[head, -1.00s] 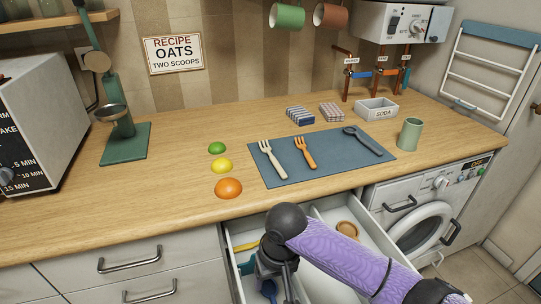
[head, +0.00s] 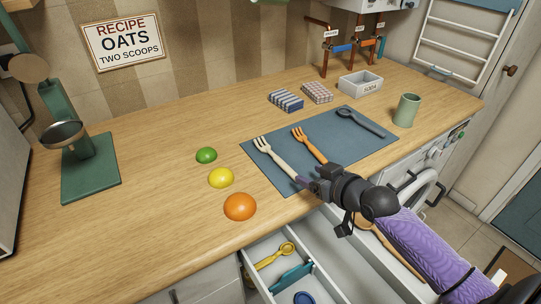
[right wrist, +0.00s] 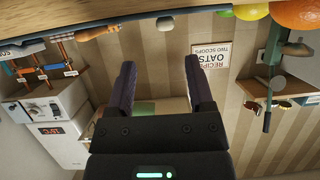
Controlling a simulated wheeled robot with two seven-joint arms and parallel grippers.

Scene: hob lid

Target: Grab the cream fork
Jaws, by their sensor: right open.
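The cream fork (head: 277,157) lies on the left part of the blue-grey mat (head: 352,150), tines toward the back. Its handle runs toward the front edge. My right gripper (head: 302,182) is open at the handle end of the cream fork, whose tip is partly hidden by the fingers. I cannot tell whether they touch it. In the right wrist view my right gripper (right wrist: 160,75) shows two spread fingers with nothing clearly between them. My left gripper is out of view.
An orange fork (head: 308,143) and a dark spoon (head: 360,121) lie on the same mat. A lime (head: 206,155), a lemon (head: 221,178) and an orange (head: 240,206) sit to the left. An open drawer (head: 318,284) lies below the counter edge.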

